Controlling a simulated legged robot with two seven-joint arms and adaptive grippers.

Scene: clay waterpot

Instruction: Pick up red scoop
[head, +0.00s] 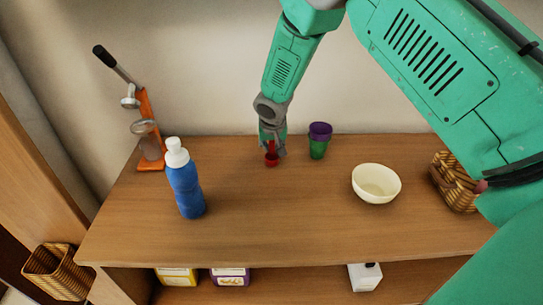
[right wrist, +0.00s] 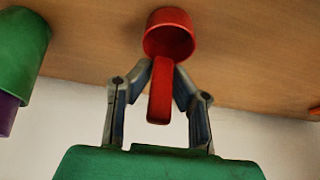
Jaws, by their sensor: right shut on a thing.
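The red scoop (head: 271,160) is at the back middle of the wooden table in the head view. In the right wrist view the red scoop (right wrist: 168,36) shows its round cup at the top and its handle pointing down between the fingers. My right gripper (head: 272,146) is shut on the handle, and its fingertips (right wrist: 163,70) meet the handle just below the cup. I cannot tell whether the cup touches the table. My left gripper is not in view.
A green and purple cup (head: 318,142) stands close to the right of the scoop. A blue bottle (head: 185,182) stands to the left, and a cream bowl (head: 376,183) to the right. An orange press (head: 149,125) is at the back left. The front middle of the table (head: 275,225) is clear.

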